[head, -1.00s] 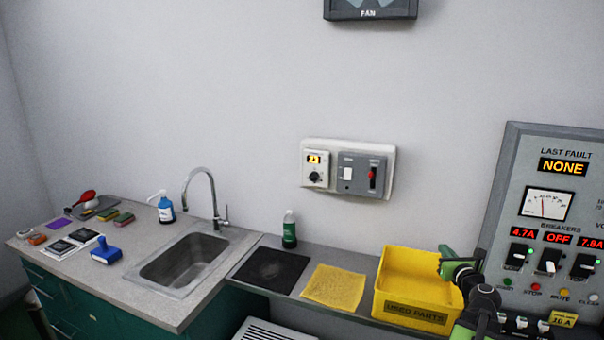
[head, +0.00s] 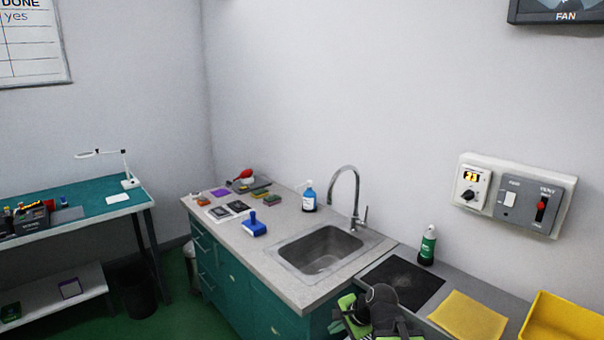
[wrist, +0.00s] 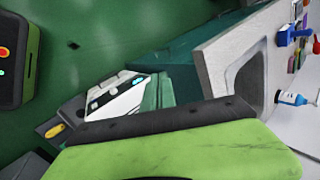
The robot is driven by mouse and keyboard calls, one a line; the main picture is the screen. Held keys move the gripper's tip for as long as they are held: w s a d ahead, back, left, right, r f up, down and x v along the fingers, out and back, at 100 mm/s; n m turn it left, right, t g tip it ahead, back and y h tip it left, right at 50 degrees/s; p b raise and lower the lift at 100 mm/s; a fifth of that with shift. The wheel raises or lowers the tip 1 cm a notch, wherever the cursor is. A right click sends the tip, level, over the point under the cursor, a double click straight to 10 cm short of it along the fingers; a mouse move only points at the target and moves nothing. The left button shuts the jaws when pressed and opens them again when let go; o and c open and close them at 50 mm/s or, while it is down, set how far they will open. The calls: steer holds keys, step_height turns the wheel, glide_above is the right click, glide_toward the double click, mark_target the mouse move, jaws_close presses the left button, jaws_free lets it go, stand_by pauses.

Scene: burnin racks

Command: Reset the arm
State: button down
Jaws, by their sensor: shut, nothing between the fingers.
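My gripper shows at the bottom of the head view (head: 352,308), green and black, low in front of the counter by the dark mat. My arm is folded, and its dark joint covers part of the gripper. In the wrist view a green and black part of my gripper (wrist: 180,148) fills the bottom of the picture. The gripper is shut, and nothing is seen held in it. The fingertips are not clearly visible.
A dark mat (head: 403,282), yellow cloth (head: 468,317) and yellow bin (head: 562,325) lie right. A teal workbench (head: 85,204) stands left. Green floor between is open.

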steer(key=s+d+f+n+g+h, duration=0.4)
steer(key=s+d+n, duration=0.2)
steer(key=s+n, duration=0.4)
steer(key=shift+d+n+g+h, duration=0.3)
steer(key=shift+d+n+g, duration=0.1)
steer(key=shift+n, duration=0.5)
